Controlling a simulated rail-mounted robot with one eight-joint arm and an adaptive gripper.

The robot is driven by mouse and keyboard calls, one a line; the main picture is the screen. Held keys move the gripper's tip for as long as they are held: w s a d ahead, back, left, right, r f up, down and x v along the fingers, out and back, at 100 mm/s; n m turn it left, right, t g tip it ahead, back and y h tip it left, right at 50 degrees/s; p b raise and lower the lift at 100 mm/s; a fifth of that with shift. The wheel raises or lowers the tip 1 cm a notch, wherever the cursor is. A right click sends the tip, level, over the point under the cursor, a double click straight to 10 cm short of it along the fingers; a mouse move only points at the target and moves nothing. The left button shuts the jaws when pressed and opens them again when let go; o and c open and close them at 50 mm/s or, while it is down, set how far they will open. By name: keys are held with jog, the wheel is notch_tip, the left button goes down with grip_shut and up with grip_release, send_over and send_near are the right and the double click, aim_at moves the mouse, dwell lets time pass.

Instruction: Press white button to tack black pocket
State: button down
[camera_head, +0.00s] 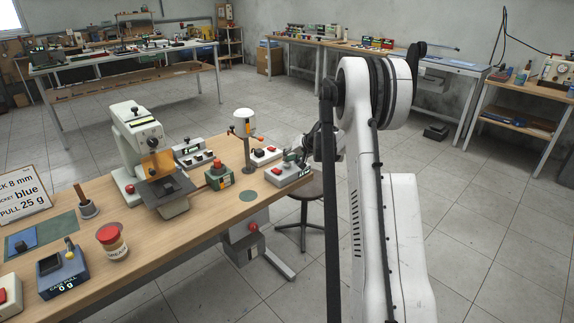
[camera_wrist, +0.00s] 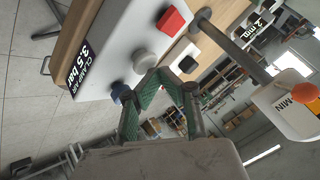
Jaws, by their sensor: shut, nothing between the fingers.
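In the wrist view, a white control box labelled "CLAMP AIR 3.5 bar" (camera_wrist: 105,50) carries a round whitish button (camera_wrist: 145,60) between a red rocker (camera_wrist: 171,20) and a blue knob (camera_wrist: 120,92). My gripper (camera_wrist: 160,76) is shut and empty, its green-padded fingertips close to the whitish button; I cannot tell whether they touch it. In the head view my gripper (camera_head: 291,156) is over this box (camera_head: 290,175) at the bench's right end. A small black block (camera_head: 49,264) sits on the blue "CASE PULL" scale (camera_head: 62,282); I cannot tell whether it is the black pocket.
A white-capped post (camera_head: 244,124) and a green box with a red knob (camera_head: 218,176) stand left of my gripper. A stool (camera_head: 303,192) is beyond the bench end.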

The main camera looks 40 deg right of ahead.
aim_at(287, 164)
jog(key=shift+f+b, duration=0.55)
jog(key=shift+f, duration=0.15)
dwell(0.6)
jog(key=shift+r, duration=0.1)
dwell(0.3)
jog(key=shift+r+p, duration=0.4)
jog(key=shift+r, duration=0.6)
jog(key=shift+r, duration=0.1)
jog(key=shift+r+p, duration=0.9)
jog(key=shift+r, duration=1.5)
